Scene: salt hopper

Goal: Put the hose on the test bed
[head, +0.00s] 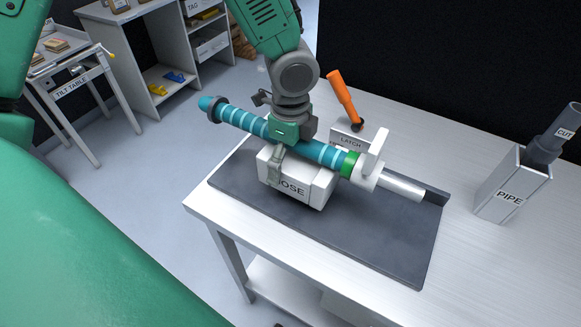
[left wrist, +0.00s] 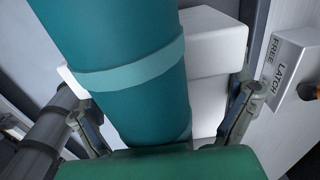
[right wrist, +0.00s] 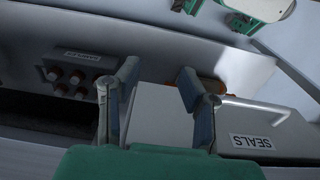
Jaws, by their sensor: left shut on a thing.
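The teal striped hose (head: 243,121) lies slanted across the white block marked HOSE (head: 296,188) on the dark test bed mat (head: 395,240). Its green-ringed end meets a white upright fitting (head: 374,158) with a pale pipe stub. My left gripper (head: 284,148) is shut on the hose near its middle, from above. The hose (left wrist: 125,70) also fills the left wrist view between the fingers (left wrist: 165,128). Whether the hose rests on the block or is just above it I cannot tell. My right gripper (right wrist: 155,95) is open and empty in the right wrist view.
An orange-handled lever (head: 343,97) stands by the LATCH label (head: 350,139) behind the hose. A PIPE holder (head: 511,190) with a grey pipe stands at the right. A TILT TABLE (head: 72,85) and shelves are at back left. A SEALS box (right wrist: 265,130) is near my right gripper.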

